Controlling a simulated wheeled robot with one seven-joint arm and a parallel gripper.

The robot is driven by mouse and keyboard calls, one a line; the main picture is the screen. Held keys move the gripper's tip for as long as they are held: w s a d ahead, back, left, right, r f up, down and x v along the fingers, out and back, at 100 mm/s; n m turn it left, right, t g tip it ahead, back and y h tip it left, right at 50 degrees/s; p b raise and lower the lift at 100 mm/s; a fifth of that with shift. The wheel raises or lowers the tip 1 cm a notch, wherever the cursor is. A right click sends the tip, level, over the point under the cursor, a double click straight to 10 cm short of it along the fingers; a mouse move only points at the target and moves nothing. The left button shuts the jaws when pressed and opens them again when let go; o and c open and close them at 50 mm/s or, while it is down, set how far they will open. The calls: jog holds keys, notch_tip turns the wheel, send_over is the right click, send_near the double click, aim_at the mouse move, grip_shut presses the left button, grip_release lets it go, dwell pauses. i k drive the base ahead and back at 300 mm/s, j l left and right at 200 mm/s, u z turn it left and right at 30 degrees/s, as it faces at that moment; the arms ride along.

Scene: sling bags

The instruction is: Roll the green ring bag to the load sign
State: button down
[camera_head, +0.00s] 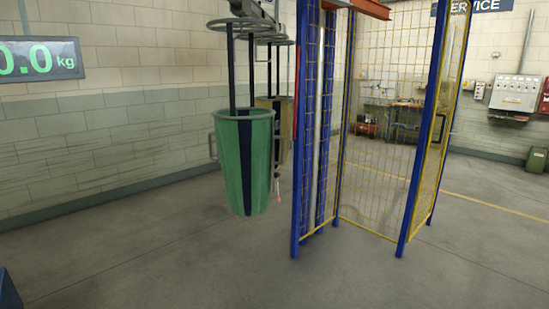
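The green bag (244,160) hangs upright left of the picture's middle, clear of the floor. It has a dark vertical stripe and a grey side handle (212,146) on its left. Dark straps run up from it to a grey ring (243,24) under an overhead rail (254,8). The load sign (40,59), a dark display with green characters reading "0.0 kg", is at the far left and cut by the picture edge. My gripper is not in view.
A tan bag (287,118) hangs close behind the green bag, partly hidden. A blue-framed yellow mesh cage (376,165) stands right of them. A wall cabinet (514,93) is at the right. The floor below and left of the green bag is clear.

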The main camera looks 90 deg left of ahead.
aim_at(245, 136)
jog(key=u, duration=0.4)
jog(key=i+j+u, duration=0.1)
jog(key=j+u, duration=0.15)
jog(key=j, duration=0.15)
jog(key=i+j+u, duration=0.2)
jog(key=j, duration=0.2)
jog(key=j+u, duration=0.25)
jog(key=j, duration=0.15)
jog(key=i+j+u, duration=0.2)
jog(key=j, duration=0.15)
jog(key=i+j, duration=0.35)
jog(key=j, duration=0.3)
jog(key=i+j+u, duration=0.15)
jog(key=i+j, duration=0.25)
jog(key=j, duration=0.3)
jog(key=i+j, duration=0.4)
jog(key=j, duration=0.2)
jog(key=i+j+u, duration=0.1)
jog(key=i+j, duration=0.3)
jog(key=j, duration=0.25)
jog(key=i+j+u, duration=0.1)
jog(key=i+j, duration=0.3)
jog(key=j, duration=0.2)
